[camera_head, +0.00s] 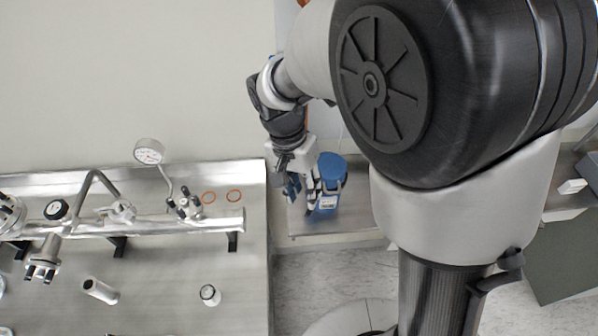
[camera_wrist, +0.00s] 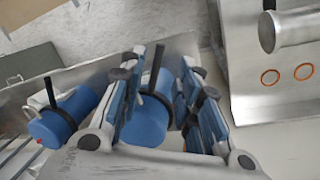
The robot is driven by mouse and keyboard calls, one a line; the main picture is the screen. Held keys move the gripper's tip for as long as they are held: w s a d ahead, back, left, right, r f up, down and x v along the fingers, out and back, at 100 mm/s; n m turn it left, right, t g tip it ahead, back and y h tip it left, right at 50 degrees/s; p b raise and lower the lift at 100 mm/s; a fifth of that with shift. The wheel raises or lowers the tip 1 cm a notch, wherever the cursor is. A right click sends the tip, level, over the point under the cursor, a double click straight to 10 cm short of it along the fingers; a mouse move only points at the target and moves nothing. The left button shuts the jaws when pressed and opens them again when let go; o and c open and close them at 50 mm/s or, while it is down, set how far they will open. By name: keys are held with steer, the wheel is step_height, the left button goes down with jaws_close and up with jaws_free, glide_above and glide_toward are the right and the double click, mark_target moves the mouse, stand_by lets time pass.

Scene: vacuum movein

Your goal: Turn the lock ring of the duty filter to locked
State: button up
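Two blue cylindrical filter housings show in the wrist view. One housing (camera_wrist: 148,131) lies between my gripper's fingers, with a black lever-like bar (camera_wrist: 153,68) rising from it. The other housing (camera_wrist: 76,106) is to the left, outside the fingers, with its own black bar (camera_wrist: 50,93). I cannot tell which is the duty filter or read a lock position. My gripper (camera_wrist: 158,75) is open, its blue-padded fingers apart on either side of the first housing; contact is unclear. In the head view, my gripper (camera_head: 303,194) is beside a blue housing (camera_head: 331,169) and partly hides the area.
A steel ledge (camera_head: 340,227) lies under the housings.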

step_height(320, 180, up, 7)
steer(key=a, duration=0.1)
steer(key=shift+w, duration=0.35)
steer(key=s+d+r+n+t+y, duration=0.1)
steer(key=s+d+r+n+t, duration=0.2)
steer(key=s+d, duration=0.2)
steer(key=s+d+r+n+t, duration=0.2)
steer(key=s+d, duration=0.4)
steer(key=s, duration=0.4)
steer(key=shift+s+r+n+t+y, duration=0.4)
steer(key=shift+r+n, duration=0.2)
steer(key=shift+r, duration=0.15)
steer(key=shift+o, duration=0.3)
steer(key=shift+w, duration=0.1)
stand_by(1.7)
